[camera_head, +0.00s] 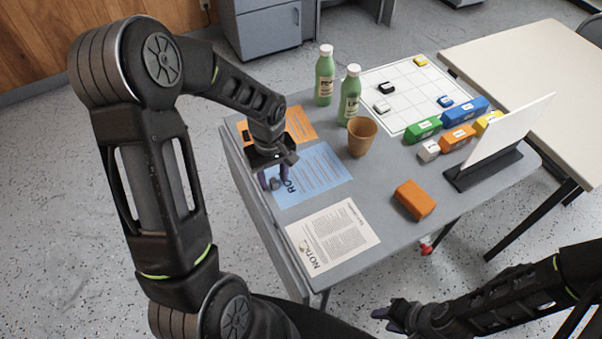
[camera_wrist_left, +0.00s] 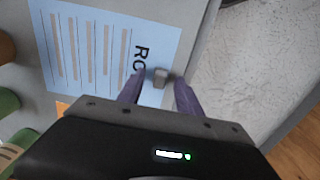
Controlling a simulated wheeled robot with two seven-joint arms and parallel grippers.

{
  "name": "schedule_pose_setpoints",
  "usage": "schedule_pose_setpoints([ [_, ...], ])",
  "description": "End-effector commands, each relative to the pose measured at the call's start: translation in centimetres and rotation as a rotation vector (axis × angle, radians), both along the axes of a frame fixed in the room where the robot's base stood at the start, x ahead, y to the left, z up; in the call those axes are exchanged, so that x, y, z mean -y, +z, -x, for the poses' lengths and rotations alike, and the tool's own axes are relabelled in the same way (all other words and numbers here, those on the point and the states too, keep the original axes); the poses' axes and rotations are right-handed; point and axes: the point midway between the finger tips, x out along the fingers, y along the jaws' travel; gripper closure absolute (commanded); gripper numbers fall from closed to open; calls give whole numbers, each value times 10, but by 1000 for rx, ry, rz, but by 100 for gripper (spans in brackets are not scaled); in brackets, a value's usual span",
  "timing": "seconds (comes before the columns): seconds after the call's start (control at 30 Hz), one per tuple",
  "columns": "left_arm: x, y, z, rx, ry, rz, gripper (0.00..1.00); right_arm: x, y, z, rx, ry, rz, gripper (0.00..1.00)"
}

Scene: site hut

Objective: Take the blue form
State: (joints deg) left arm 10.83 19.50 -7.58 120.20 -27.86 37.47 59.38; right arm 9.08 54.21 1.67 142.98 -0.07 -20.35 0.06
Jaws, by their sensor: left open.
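The blue form (camera_head: 316,174) lies flat on the grey table, between an orange form (camera_head: 299,124) and a white notice (camera_head: 333,237). In the left wrist view the blue form (camera_wrist_left: 108,50) reaches to near the table's edge. A small grey block (camera_wrist_left: 160,77) sits at its edge by the dark heading letters. My left gripper (camera_head: 273,183) is over the form's left end. In the wrist view its purple fingers (camera_wrist_left: 160,92) are open, one on each side of the grey block. I cannot tell whether they touch anything. My right gripper (camera_head: 390,318) is off the table's front, low at the right.
Two green bottles (camera_head: 349,95) and a brown cup (camera_head: 361,137) stand behind the form. An orange block (camera_head: 414,200) lies to the right. A white grid board (camera_head: 404,92), coloured blocks and an upright white panel (camera_head: 513,130) fill the far right.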

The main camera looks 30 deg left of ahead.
Motion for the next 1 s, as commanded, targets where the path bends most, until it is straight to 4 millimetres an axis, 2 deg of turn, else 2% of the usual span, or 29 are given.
schedule_pose_setpoints([
  [0.13, 0, 0, 0, 0, 0, 0, 60, 0, 0, 0, 0, 0, 0, 64],
  [0.63, 0, 0, 0, 0, 0, 0, 100, 0, 0, 0, 0, 0, 0, 64],
  [1.0, 0, 0, 0, 0, 0, 0, 100, 0, 0, 0, 0, 0, 0, 64],
])
